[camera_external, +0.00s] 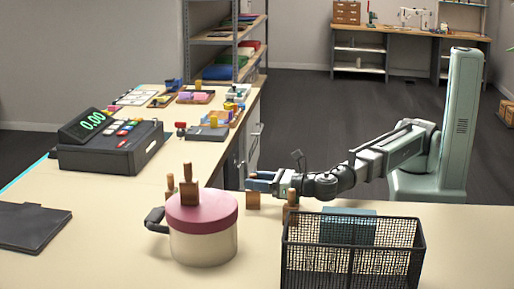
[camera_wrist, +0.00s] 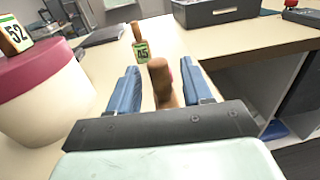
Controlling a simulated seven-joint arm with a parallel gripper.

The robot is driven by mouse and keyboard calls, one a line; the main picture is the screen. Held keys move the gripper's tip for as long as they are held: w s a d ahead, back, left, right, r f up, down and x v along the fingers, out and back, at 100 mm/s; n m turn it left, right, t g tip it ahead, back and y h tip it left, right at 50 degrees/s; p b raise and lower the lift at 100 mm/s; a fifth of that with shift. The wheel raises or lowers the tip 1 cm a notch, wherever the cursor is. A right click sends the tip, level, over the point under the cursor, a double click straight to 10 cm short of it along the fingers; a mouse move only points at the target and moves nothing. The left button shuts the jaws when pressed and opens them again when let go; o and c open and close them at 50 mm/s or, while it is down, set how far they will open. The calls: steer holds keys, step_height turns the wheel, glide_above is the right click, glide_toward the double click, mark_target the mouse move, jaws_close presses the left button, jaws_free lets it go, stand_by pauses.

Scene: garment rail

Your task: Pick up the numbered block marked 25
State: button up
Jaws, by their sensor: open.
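My gripper (camera_external: 262,181) is open, with its blue fingers low over the counter. In the wrist view my gripper (camera_wrist: 160,75) has a wooden handle (camera_wrist: 161,88) between its fingers, with a gap on both sides; any number on that piece is hidden. A handled block that seems to read 45 (camera_wrist: 142,50) stands beyond the fingers. A block marked 52 (camera_wrist: 13,38) stands on the pot lid at left. In the external view, handled wooden blocks stand near my gripper (camera_external: 253,200), behind the basket (camera_external: 291,208) and behind the pot (camera_external: 170,187). I cannot read 25 on any block.
A cream pot with a pink lid (camera_external: 203,240) stands in front of my gripper, left of a black mesh basket (camera_external: 350,262). A register (camera_external: 110,150) and a dark flat pad (camera_external: 32,227) are at left. The counter's edge lies right of my gripper in the wrist view.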

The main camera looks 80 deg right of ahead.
steer(key=shift+w, duration=0.6)
jaws_close()
